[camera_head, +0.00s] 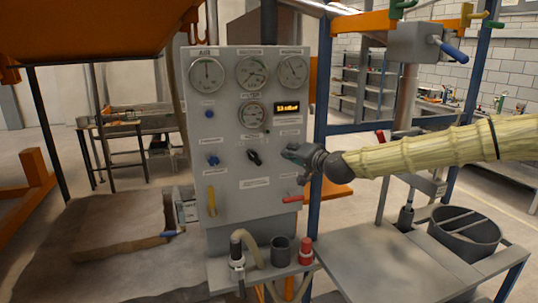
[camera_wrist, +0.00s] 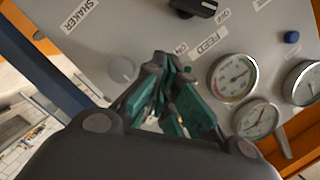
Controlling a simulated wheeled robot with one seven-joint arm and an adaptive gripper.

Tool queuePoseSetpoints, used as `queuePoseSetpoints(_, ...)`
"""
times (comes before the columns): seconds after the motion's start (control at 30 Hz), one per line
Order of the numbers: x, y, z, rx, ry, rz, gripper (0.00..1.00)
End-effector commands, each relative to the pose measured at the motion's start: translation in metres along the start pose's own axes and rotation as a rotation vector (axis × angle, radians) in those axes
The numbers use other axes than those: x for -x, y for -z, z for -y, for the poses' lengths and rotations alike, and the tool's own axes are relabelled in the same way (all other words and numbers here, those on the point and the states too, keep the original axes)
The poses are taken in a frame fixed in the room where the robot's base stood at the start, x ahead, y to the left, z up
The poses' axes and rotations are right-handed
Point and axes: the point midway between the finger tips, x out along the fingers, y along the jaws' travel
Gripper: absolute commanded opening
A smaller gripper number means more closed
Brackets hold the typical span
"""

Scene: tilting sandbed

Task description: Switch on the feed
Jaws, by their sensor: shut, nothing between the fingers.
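The feed switch is a black rotary knob (camera_head: 254,157) on the grey control panel (camera_head: 230,135). The wrist view shows the same black knob (camera_wrist: 194,8) at the top edge, partly cut off, beside the labels FEED, ON and OFF. I cannot tell for sure which mark it points at. My gripper (camera_head: 290,154) is shut and empty, to the right of the knob in the head view and apart from it. In the wrist view its green-and-dark fingertips (camera_wrist: 160,62) are together, below and left of the knob, close in picture to a pale round knob (camera_wrist: 122,70).
Gauges (camera_head: 252,71) and a lit display (camera_head: 288,107) fill the panel top. A red lever (camera_head: 292,199) and a yellow lever (camera_head: 211,201) stick out below. A blue post (camera_head: 320,110) stands at the panel's right. The sandbed (camera_head: 120,225) lies left.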

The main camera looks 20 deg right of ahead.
Motion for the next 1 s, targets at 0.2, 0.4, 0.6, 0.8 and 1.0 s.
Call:
queuePoseSetpoints(0.2, -0.021, 0.001, 0.0, -0.001, -0.002, 0.0, 0.0)
queuePoseSetpoints(0.4, -0.041, 0.001, 0.001, 0.001, -0.001, 0.001, 0.0)
queuePoseSetpoints(0.6, -0.06, 0.001, 0.001, -0.001, -0.001, 0.0, 0.0)
queuePoseSetpoints(0.8, -0.079, -0.002, 0.002, 0.0, -0.001, 0.002, 0.0)
queuePoseSetpoints(1.0, -0.083, -0.023, 0.002, -0.001, -0.001, 0.001, 0.0)
